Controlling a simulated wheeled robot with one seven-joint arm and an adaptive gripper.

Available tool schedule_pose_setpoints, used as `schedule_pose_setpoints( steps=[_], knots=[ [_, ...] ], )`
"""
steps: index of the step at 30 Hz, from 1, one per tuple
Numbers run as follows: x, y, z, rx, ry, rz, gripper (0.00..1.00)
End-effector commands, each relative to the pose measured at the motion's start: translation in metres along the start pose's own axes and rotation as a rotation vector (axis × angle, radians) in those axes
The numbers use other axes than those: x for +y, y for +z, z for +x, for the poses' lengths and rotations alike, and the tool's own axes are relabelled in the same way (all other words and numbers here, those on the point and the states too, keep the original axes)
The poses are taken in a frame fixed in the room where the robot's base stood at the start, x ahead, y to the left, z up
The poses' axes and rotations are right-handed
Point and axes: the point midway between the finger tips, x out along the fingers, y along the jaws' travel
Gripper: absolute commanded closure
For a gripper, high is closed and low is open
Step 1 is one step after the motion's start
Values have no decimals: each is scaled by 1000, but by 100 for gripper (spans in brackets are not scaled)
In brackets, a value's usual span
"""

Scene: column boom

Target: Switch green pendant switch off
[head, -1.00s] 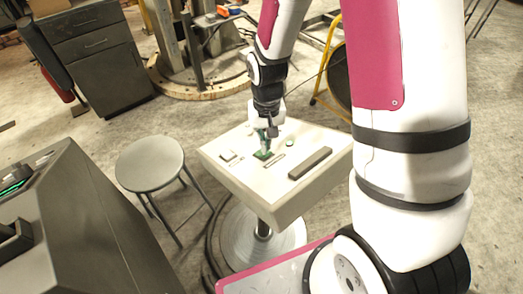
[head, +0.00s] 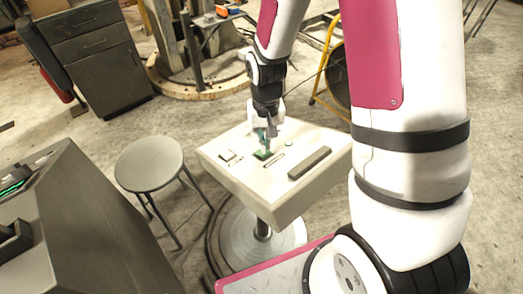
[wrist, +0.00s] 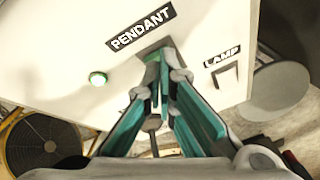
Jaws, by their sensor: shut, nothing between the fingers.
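The green pendant switch (head: 262,155) is on the top of a pale pedestal panel (head: 235,180). In the wrist view a small green part of the switch (wrist: 152,57) shows just past my fingertips, below the PENDANT label (wrist: 141,27). My gripper (head: 270,147) points down over the switch; in the wrist view its fingertips (wrist: 166,62) are together and hold nothing. The fingers cover most of the switch, so its tilt and any contact cannot be told.
A round green light (wrist: 97,78) glows beside the switch. A LAMP rocker (wrist: 225,75) is on the other side. A dark bar (head: 310,163) lies on the panel. A stool (head: 150,160) and a grey console (head: 90,225) stand left.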

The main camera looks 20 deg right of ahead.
Motion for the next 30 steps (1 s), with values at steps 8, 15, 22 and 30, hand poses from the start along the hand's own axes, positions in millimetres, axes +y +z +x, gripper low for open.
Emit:
schedule_pose_setpoints(
  steps=[8, 15, 22, 30],
  knots=[
    [0, 0, 0, 0, 0, 0, 100],
    [0, 0, 3, 0, 0, 0, 100],
    [0, 0, 6, 0, 0, 0, 100],
    [0, 0, 10, 0, 0, 0, 100]
  ],
)
